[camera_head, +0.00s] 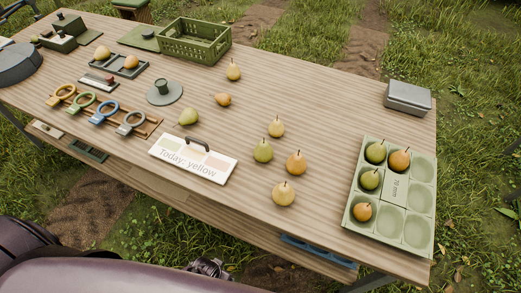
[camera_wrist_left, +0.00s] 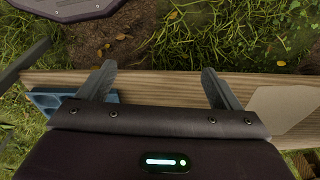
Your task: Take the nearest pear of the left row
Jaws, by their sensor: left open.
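Loose pears stand or lie in uneven lines on the wooden table. My right gripper is not in view.
A green compartment tray (camera_head: 418,200) holding several pears stands at the right. A sign reading "Today: yellow" (camera_head: 190,164) lies near the front edge. A green crate (camera_head: 195,45) and grey box (camera_head: 408,97) stand farther back. A blue object (camera_head: 318,251) sits below the front edge.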

